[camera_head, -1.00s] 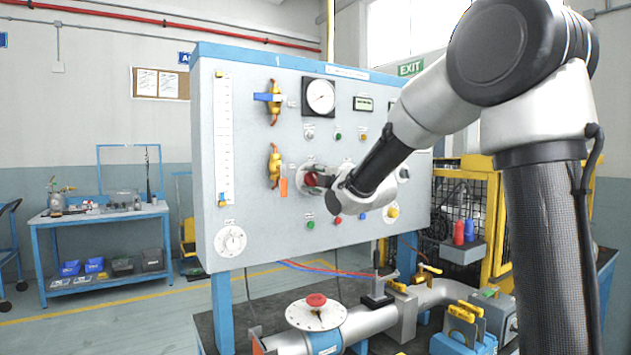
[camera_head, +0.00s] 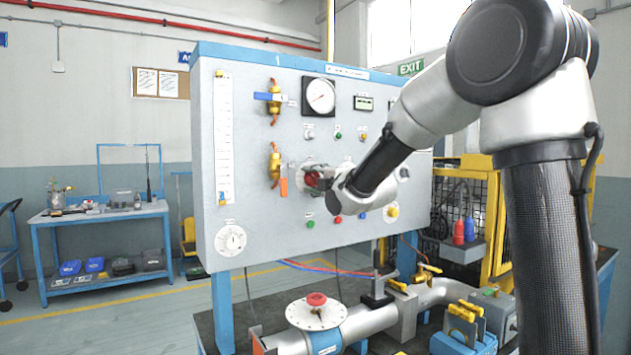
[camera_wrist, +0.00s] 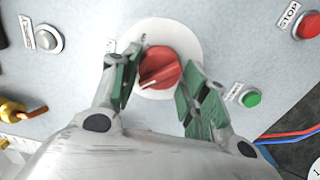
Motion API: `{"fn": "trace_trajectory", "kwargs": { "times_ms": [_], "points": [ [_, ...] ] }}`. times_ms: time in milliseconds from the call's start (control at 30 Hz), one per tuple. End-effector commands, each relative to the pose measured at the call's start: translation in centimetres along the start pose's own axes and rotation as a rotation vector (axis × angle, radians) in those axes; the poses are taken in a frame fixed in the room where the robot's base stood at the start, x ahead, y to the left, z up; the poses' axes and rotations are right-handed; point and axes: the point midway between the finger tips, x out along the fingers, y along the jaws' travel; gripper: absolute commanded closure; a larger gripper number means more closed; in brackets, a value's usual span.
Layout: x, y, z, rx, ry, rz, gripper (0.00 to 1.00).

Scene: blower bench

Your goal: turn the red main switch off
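The red main switch (camera_wrist: 160,68) is a round red knob with a white pointer line, on a pale round plate. In the wrist view its pointer runs toward the lower left. In the head view the red knob (camera_head: 310,179) sits mid-panel, partly covered by my gripper (camera_head: 322,179). In the wrist view the two green-padded fingers of my gripper (camera_wrist: 160,88) stand on either side of the knob, close to its left and lower-right edges. I cannot tell whether the pads press on it.
A green button (camera_wrist: 251,98) lies right of the right finger, and a red STOP button (camera_wrist: 307,25) is farther right. A grey button (camera_wrist: 48,39) is on the left.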

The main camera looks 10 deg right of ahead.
Motion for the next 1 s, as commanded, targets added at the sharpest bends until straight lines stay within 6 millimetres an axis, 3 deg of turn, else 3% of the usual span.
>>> {"fn": "trace_trajectory", "kwargs": {
  "times_ms": [67,467,1000],
  "points": [
    [0.0,0.0,0.0,0.000,0.000,0.000,0.38],
    [-0.7,0.2,0.0,0.001,-0.001,0.003,0.38],
    [-10.9,0.1,0.0,0.001,-0.001,0.003,0.38]
  ]
}}
